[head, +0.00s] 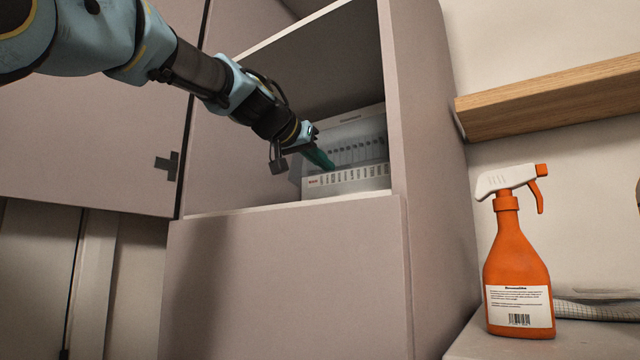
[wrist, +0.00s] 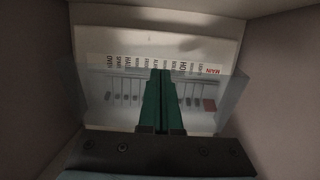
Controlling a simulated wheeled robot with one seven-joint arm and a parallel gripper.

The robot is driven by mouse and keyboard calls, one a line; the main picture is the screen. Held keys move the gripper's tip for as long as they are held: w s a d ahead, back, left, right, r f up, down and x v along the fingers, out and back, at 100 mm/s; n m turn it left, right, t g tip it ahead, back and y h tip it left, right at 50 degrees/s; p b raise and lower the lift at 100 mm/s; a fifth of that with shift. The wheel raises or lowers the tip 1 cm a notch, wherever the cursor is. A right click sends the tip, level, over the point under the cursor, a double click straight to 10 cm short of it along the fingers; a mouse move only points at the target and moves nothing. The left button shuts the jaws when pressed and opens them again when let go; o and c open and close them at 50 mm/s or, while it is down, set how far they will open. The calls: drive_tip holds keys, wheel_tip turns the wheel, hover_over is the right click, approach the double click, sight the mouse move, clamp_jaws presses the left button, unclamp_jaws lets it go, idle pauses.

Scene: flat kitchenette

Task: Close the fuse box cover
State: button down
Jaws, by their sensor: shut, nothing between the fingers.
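The fuse box (head: 312,181) is a pale box inside the open cabinet niche, with a row of breakers and a printed label strip along its lower front. Its see-through cover (wrist: 232,92) shows in the wrist view as a smoky panel across the breakers. It seems to stand out from the box at an angle; how far it is open I cannot tell. My gripper (head: 327,163) has teal fingers, shut and empty, in front of the breaker area. In the wrist view the fingers (wrist: 160,74) overlap the cover's middle; whether they touch it I cannot tell.
The niche's side wall (head: 398,110) stands close to the right of the box, and its bottom edge (head: 290,208) runs below my arm. A cabinet door (head: 90,140) is at left. An orange spray bottle (head: 517,262) and a wooden shelf (head: 550,98) are at right.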

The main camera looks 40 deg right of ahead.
drive_tip(key=shift+w+d+f+h+b, duration=0.2)
drive_tip(key=shift+d+f+h+b, duration=0.35)
drive_tip(key=shift+b, duration=0.85)
drive_tip(key=shift+w+d+f+h+b, duration=0.2)
drive_tip(key=shift+d+f+b, duration=0.5)
drive_tip(key=shift+b, duration=0.7)
drive_tip(key=shift+d, duration=0.2)
